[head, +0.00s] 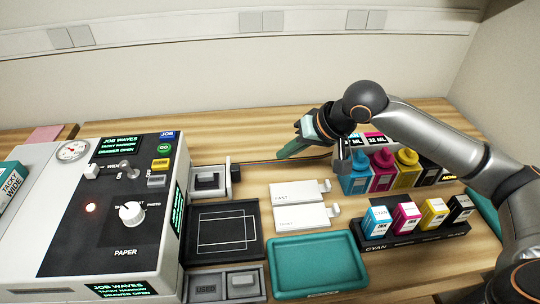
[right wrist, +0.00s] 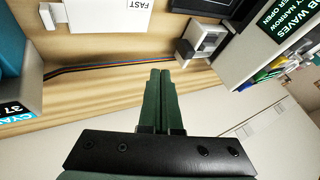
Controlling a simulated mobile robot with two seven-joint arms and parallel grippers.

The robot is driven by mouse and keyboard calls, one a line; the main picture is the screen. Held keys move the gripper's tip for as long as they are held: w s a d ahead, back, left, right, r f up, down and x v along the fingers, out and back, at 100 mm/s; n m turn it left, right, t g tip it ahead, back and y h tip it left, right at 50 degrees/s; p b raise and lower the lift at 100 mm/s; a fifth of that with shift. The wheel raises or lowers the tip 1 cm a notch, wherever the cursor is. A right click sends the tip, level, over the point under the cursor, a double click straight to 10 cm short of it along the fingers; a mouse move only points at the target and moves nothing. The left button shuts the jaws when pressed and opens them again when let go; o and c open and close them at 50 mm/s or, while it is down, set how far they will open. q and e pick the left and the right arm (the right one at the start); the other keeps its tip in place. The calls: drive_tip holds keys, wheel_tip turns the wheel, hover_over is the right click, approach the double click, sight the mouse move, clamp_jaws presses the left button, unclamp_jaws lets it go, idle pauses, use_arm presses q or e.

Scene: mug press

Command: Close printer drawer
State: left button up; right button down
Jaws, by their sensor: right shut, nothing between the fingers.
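The printer (head: 105,230) is a white box with a dark top panel at the left of the head view. Its screen (head: 120,144) reads "DRAWER OPEN". A small white, open-topped drawer (head: 222,191) with a dark block inside and a black knob (head: 235,172) sticks out from the printer's right side. It also shows at the upper right of the right wrist view (right wrist: 207,36). My right gripper (head: 283,156) is shut and empty, right of the knob and apart from it. Its green fingers (right wrist: 160,74) lie together in the right wrist view. My left gripper is not in view.
Ink bottles (head: 382,178) and a cartridge rack (head: 410,236) stand at the right. Coloured cables (head: 275,161) run behind. Bare wood lies between knob and gripper.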

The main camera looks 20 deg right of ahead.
sight(232, 168)
drive_tip(key=b+x, duration=0.1)
drive_tip(key=x, duration=0.7)
drive_tip(key=shift+w+a+f, duration=0.1)
drive_tip(key=shift+a+f, duration=0.15)
drive_tip(key=shift+f, duration=0.1)
drive_tip(key=shift+w+a+r, duration=0.1)
drive_tip(key=shift+w+a, duration=0.1)
drive_tip(key=shift+a, duration=0.4)
drive_tip(key=shift+w+a+r, duration=0.1)
drive_tip(key=shift+w+a, duration=0.1)
drive_tip(key=shift+a, duration=0.45)
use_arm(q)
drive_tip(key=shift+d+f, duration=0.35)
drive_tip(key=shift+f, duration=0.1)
use_arm(e)
drive_tip(key=shift+w+a, duration=0.15)
drive_tip(key=shift+a, duration=0.45)
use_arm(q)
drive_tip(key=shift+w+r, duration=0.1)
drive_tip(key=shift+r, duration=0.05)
